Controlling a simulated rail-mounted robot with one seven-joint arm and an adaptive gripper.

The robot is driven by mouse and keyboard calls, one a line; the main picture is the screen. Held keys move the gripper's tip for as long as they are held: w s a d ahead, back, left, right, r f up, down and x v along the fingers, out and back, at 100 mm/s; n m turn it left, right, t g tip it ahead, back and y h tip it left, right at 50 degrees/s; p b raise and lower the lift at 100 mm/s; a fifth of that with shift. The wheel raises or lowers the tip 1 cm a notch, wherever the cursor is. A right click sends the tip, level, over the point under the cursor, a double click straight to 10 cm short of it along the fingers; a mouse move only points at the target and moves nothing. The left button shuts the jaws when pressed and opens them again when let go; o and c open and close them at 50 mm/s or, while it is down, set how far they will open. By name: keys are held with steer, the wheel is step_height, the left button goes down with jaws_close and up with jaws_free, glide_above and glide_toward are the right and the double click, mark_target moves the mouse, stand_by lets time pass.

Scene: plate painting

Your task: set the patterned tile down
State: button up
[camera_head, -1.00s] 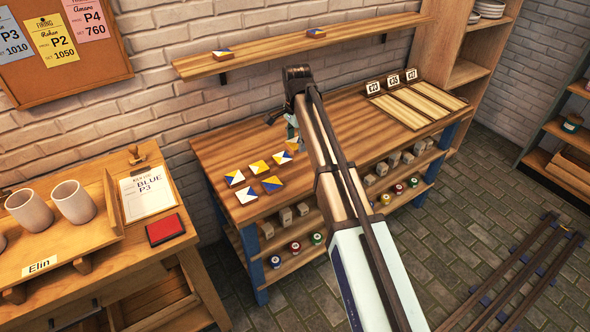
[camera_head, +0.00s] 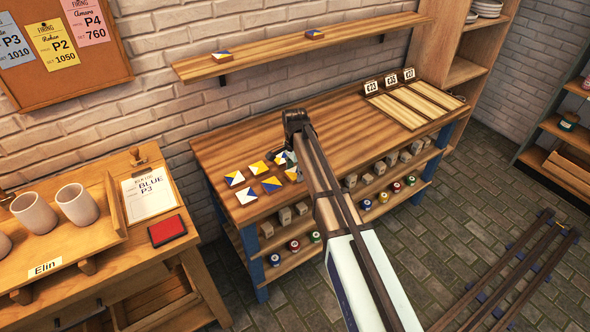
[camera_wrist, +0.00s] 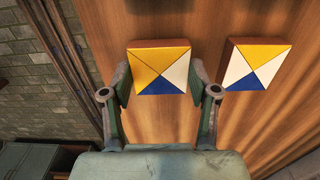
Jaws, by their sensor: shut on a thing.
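My gripper (camera_wrist: 163,92) is shut on a patterned tile (camera_wrist: 160,66) with yellow, white and blue triangles; one finger is at each side of it. The tile is level and looks about as near as a second tile (camera_wrist: 257,64) to its right on the wooden tabletop. I cannot tell whether the held tile touches the wood. In the head view my gripper (camera_head: 288,162) is low over the left part of the workbench (camera_head: 330,125), and the arm partly hides the tiles there. Other tiles (camera_head: 235,178) lie in a group at the bench's left front.
Slatted boards (camera_head: 415,103) with number cards stand at the bench's right end. A wall shelf (camera_head: 270,56) above holds two tiles. The bench's middle is clear. A side table (camera_head: 95,255) with cups and a red pad (camera_head: 167,230) is at the left.

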mark_target(295, 173)
steer(key=shift+f, duration=0.15)
steer(key=o, duration=1.2)
steer(key=shift+o, duration=0.2)
step_height(295, 173, up, 12)
steer(key=b, duration=0.3)
steer(key=shift+r, duration=0.2)
